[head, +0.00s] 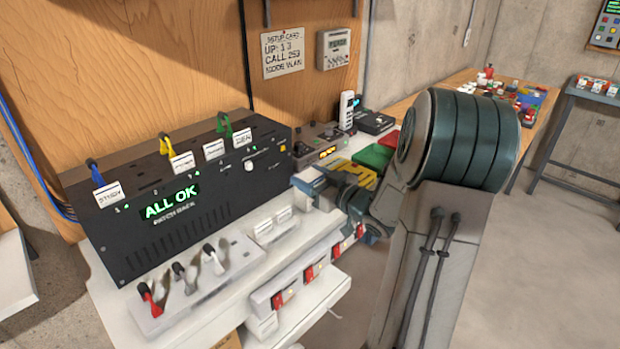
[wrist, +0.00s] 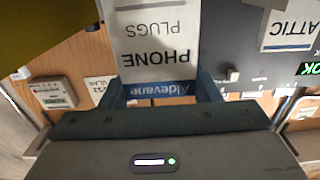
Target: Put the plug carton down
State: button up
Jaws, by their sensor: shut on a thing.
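The plug carton (wrist: 157,42) fills the upper middle of the wrist view. It is white, printed "PHONE PLUGS" upside down, with a blue "Aldevane" band. My gripper (wrist: 162,88) is shut on it, one finger at each side of the blue band. In the head view my gripper (head: 335,190) is over the white bench (head: 215,310), right of the black patch rack's front corner. My gripper and arm largely hide the carton there, and I cannot tell whether its underside touches anything.
The black patch rack (head: 190,215) shows "ALL OK" and carries coloured plugs. A switch panel (head: 195,285) lies before it. Yellow (head: 362,177) and green (head: 374,157) flat pieces lie beyond my gripper. A white handset (head: 346,110) stands at the back. A cluttered wooden table (head: 540,120) is far right.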

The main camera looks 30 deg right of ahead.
jog(key=shift+f, duration=0.2)
jog(key=o, duration=1.1)
jog(key=shift+c, duration=0.2)
jog(key=shift+r, duration=0.1)
